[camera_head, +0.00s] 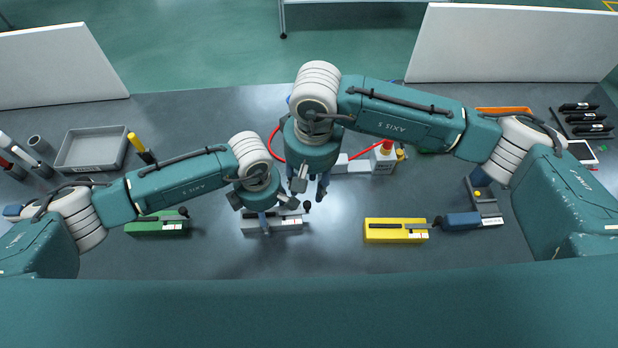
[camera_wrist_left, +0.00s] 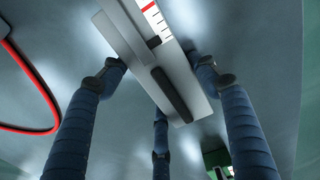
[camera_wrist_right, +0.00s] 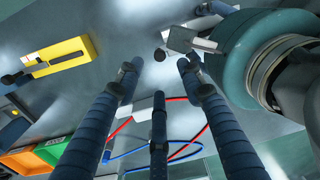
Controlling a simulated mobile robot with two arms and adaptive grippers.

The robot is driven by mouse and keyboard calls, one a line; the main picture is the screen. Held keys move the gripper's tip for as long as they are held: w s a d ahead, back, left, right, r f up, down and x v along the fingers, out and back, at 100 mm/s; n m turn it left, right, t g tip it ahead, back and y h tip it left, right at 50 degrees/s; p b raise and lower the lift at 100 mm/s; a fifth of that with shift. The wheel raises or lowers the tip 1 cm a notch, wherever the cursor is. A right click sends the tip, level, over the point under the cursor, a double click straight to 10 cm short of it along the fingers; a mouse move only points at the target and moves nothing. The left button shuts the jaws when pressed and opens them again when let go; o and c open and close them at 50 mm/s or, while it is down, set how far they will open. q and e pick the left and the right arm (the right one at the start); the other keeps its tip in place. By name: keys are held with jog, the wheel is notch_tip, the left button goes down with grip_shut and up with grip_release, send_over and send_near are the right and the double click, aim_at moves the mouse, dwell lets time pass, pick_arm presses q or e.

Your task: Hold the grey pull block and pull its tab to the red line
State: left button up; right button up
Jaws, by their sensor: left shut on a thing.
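The grey pull block (camera_head: 278,227) lies on the table under my left gripper (camera_head: 266,212). In the left wrist view the block (camera_wrist_left: 142,45) sits between the left fingers, with a dark slot and a white scale carrying a red line (camera_wrist_left: 149,7). The left gripper (camera_wrist_left: 160,75) is shut on the block's sides. The tab's round black knob (camera_head: 307,205) sticks out at the block's right end. My right gripper (camera_head: 312,188) is open and empty just above it. In the right wrist view the knob (camera_wrist_right: 160,54) shows between and beyond the right fingertips (camera_wrist_right: 158,67).
A green block (camera_head: 158,227) lies to the left and a yellow block (camera_head: 396,231) to the right. A grey tray (camera_head: 92,150) stands at the left. Red hoses (camera_head: 276,146) and a white fixture (camera_head: 383,159) lie behind. Table between the grey and yellow blocks is clear.

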aim_at(307, 203)
jog(key=f, duration=1)
jog(key=shift+s+a+f, duration=0.1)
jog(key=shift+a+f, duration=0.15)
jog(key=shift+c, duration=0.3)
grip_shut()
